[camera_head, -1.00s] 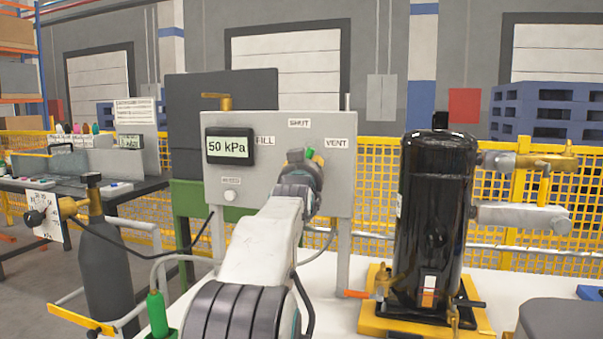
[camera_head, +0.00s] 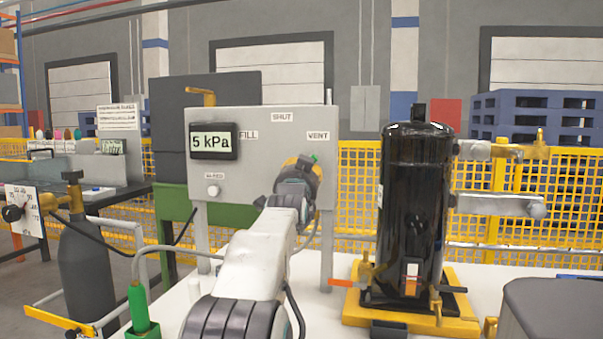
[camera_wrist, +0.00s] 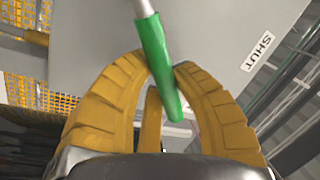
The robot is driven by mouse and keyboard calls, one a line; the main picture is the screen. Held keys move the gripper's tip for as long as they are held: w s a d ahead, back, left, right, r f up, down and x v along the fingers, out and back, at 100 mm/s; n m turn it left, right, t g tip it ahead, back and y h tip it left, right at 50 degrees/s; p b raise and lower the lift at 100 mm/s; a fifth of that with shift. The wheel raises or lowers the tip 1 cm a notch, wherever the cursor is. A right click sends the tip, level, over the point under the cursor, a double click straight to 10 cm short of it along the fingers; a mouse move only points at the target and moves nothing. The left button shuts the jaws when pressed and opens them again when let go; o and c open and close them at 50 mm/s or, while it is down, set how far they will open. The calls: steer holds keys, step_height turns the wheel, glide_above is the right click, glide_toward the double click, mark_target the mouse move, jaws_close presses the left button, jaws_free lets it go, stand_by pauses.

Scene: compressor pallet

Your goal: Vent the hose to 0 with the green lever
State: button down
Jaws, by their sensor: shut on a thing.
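The grey panel (camera_head: 275,125) carries a display (camera_head: 213,141) that reads 5 kPa. It has labels FILL on the left, SHUT (camera_head: 282,117) at the top and VENT (camera_head: 318,135) on the right. The green lever (camera_wrist: 158,60) shows in the wrist view, its grip between the yellow fingers of my gripper (camera_wrist: 162,85). In the head view my gripper (camera_head: 305,170) is at the panel, just below VENT, and a bit of the lever's green (camera_head: 313,158) shows there. The rest of the lever is hidden behind my gripper.
A black compressor (camera_head: 415,215) stands on a yellow pallet (camera_head: 360,310) to the right. A dark cylinder (camera_head: 90,265) and a green hose fitting (camera_head: 138,308) are at the left. A yellow mesh fence (camera_head: 350,210) runs behind.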

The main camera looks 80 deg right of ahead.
steer(key=shift+f, duration=0.1)
steer(key=c, duration=1)
jaws_free()
steer(key=shift+o, duration=0.2)
steer(key=shift+a, duration=0.1)
steer(key=v, duration=1.2)
